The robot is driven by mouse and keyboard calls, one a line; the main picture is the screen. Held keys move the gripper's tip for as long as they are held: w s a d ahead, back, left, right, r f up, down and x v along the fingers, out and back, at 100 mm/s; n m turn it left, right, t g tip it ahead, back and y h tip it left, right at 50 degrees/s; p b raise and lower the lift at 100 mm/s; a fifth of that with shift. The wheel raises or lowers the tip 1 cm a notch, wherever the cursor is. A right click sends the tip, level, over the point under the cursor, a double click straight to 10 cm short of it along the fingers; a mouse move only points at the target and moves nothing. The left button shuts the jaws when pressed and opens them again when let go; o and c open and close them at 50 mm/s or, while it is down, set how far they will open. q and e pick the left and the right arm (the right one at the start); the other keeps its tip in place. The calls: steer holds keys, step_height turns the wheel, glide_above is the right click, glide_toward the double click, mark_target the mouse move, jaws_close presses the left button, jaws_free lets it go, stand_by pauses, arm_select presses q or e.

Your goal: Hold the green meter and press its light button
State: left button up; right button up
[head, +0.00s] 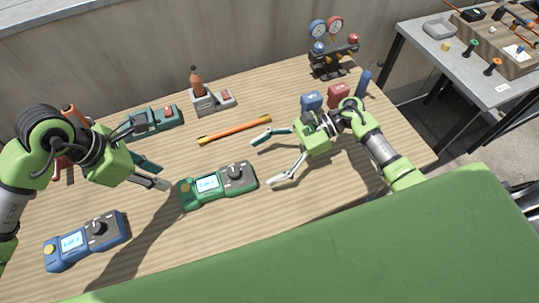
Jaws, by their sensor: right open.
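The green meter (219,185) lies flat on the wooden table, with a lit screen, a dark dial on its right part and a yellowish button (186,188) at its left end. Which button is the light button I cannot tell. My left gripper (165,180) is just left of the meter's left end, its fingers apart and nothing between them; whether it touches the meter is unclear. My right gripper (262,164) is open and empty, to the right of the meter's right end, with its fingers pointing left.
A similar blue meter (87,241) lies at the front left. An orange bar (234,130) lies behind the green meter. A bottle in a holder (203,98), a gauge manifold (332,50) and blue and red blocks (338,92) stand farther back. A side table (494,85) is at right.

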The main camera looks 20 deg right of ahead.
mark_target(226, 183)
steer(key=x, duration=1.2)
steer(key=shift+a, duration=0.4)
steer(key=c, duration=1.4)
arm_select(q)
jaws_close()
arm_select(e)
steer(key=shift+c, duration=0.4)
steer(key=shift+f, duration=0.1)
steer(key=shift+s+f, duration=0.1)
steer(key=shift+s, duration=0.1)
